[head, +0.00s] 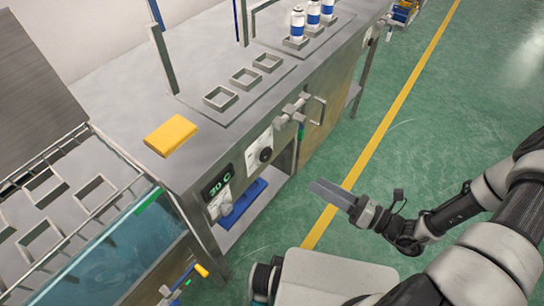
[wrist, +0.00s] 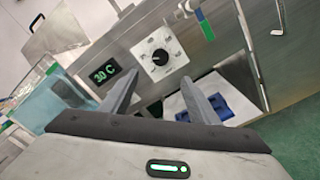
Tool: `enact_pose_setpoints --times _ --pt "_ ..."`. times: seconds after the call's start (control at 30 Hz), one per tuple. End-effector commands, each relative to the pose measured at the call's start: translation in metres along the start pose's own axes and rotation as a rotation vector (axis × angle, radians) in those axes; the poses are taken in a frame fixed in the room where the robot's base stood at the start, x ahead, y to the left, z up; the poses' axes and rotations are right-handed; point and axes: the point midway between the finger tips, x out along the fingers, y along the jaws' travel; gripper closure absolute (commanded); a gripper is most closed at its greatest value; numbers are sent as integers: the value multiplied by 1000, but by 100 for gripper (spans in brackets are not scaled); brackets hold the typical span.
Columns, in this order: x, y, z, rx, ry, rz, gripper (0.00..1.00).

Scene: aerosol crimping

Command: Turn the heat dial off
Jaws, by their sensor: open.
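A round black dial (head: 265,154) sits on a white marked plate on the front panel of the steel bench. In the wrist view the dial (wrist: 160,58) shows face-on, just beyond and between my fingertips. A dark display (head: 217,182) reading 30 C in green is left of the dial; it also shows in the wrist view (wrist: 107,73). My gripper (head: 330,191) is open and empty, off to the right of the panel and apart from the dial. In the wrist view my gripper (wrist: 160,78) has its two fingers spread, with nothing between them.
A water bath (head: 120,262) lies at the left. A yellow block (head: 170,135) and blue-and-white cans (head: 313,14) are on the bench top. A valve handle (head: 300,110) juts from the panel right of the dial. A blue object (head: 243,204) lies below.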

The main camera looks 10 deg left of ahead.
Motion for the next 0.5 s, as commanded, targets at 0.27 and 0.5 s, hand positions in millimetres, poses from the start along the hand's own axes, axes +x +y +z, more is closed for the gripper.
enact_pose_setpoints --times 0.27,0.5 --pt "36 -1 -3 11 -7 0 45" --pt "89 -1 -3 10 -5 1 45"
